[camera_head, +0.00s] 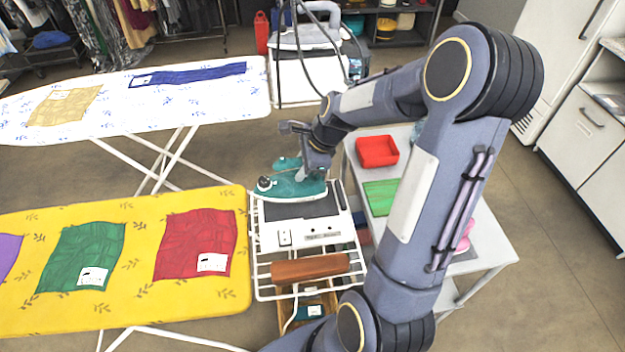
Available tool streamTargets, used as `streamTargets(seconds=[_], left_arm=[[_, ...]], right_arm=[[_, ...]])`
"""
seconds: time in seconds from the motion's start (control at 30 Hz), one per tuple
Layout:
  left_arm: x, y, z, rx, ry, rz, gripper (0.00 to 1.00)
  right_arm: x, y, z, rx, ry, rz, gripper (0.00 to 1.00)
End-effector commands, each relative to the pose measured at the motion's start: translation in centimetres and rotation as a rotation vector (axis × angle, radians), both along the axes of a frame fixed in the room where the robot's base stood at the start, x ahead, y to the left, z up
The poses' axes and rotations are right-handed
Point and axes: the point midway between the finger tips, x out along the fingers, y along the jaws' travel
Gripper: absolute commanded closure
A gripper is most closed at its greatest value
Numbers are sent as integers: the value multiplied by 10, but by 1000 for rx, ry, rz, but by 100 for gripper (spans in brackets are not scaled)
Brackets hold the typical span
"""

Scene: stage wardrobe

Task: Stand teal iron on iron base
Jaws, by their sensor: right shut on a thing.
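The teal iron (290,189) is in the head view, just right of the yellow board's far corner. Its pale sole faces down and its nose points left. My right gripper (308,174) comes down from above and is shut on the iron, which hides part of it. The iron base (312,231), white with a dark plate, sits on a white wire rack right below and in front of the iron. The iron overlaps the base's far edge in the picture; I cannot tell whether they touch. My left gripper is not in view.
A yellow ironing board (140,275) with coloured cloths is at left, a white patterned board (190,115) behind it. A brown wooden roll (310,267) lies on the rack's near end.

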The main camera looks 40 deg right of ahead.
Motion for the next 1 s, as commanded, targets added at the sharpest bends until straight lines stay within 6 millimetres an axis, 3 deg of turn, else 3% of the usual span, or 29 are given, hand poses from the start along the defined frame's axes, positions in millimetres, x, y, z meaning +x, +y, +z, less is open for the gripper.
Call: streamTargets(seconds=[0.2, 0.47, 0.63, 1.0], left_arm=[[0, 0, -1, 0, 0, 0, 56], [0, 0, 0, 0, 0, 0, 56], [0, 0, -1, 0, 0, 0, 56], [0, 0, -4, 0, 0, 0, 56]], right_arm=[[-1, -25, -30, 1, 0, -1, 100], [-2, -36, -44, 1, -1, -1, 100], [-2, -35, -68, 2, 1, 1, 100], [-1, -34, -75, 0, -2, 2, 100]])
